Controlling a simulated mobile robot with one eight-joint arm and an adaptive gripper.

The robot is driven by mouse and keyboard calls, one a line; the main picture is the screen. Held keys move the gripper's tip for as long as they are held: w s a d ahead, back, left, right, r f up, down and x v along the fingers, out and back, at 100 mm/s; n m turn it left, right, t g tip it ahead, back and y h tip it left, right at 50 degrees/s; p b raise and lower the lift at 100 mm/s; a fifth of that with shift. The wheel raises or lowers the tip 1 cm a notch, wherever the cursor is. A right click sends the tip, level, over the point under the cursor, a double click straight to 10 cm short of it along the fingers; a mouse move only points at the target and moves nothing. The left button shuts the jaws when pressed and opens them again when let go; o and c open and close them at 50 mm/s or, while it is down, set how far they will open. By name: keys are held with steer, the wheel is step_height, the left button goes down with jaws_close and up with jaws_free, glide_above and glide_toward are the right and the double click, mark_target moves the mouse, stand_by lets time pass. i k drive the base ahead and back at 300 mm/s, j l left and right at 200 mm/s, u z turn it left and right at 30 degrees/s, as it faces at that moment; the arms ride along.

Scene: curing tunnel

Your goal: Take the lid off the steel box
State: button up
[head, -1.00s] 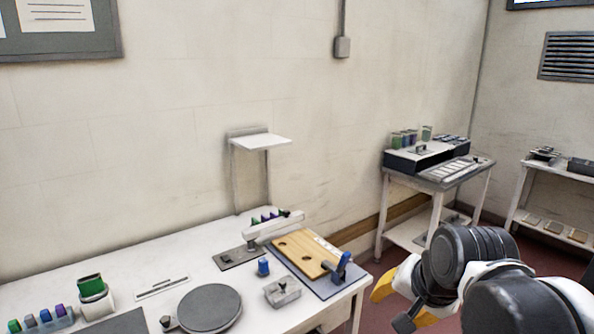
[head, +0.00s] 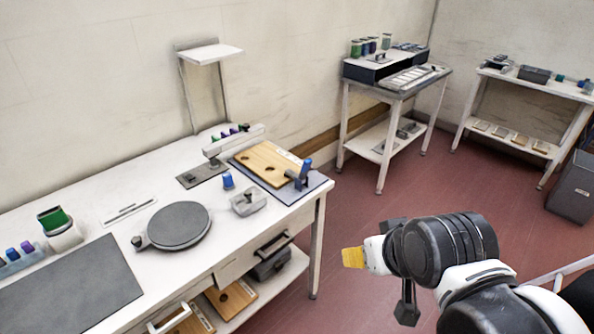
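A small light-grey metal box (head: 248,202) stands on the white workbench (head: 110,222), near its front edge. It appears to be the steel box; a small dark knob or handle shows on its top, and its lid appears to be on. My gripper (head: 353,258) is out over the red floor, right of the bench and well apart from the box. A yellow fingertip shows, but the other finger is not clear, so I cannot tell how far it is open. Nothing is seen held in it.
Around the box are a round grey plate (head: 178,225), a blue cylinder (head: 227,180) and a wooden board with holes (head: 265,163) with a blue-handled clamp (head: 303,176). A small raised shelf (head: 209,54) stands behind. Open floor (head: 365,215) lies right of the bench.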

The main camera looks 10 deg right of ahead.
mark_target(246, 199)
steer(key=i+j+z, duration=0.25)
steer(key=i+j, duration=0.2)
steer(key=j, duration=0.2)
steer(key=i+j+z, duration=0.15)
steer(key=j, duration=0.2)
steer(key=i+j+z, duration=0.15)
steer(key=j, duration=0.25)
steer(key=i, duration=0.1)
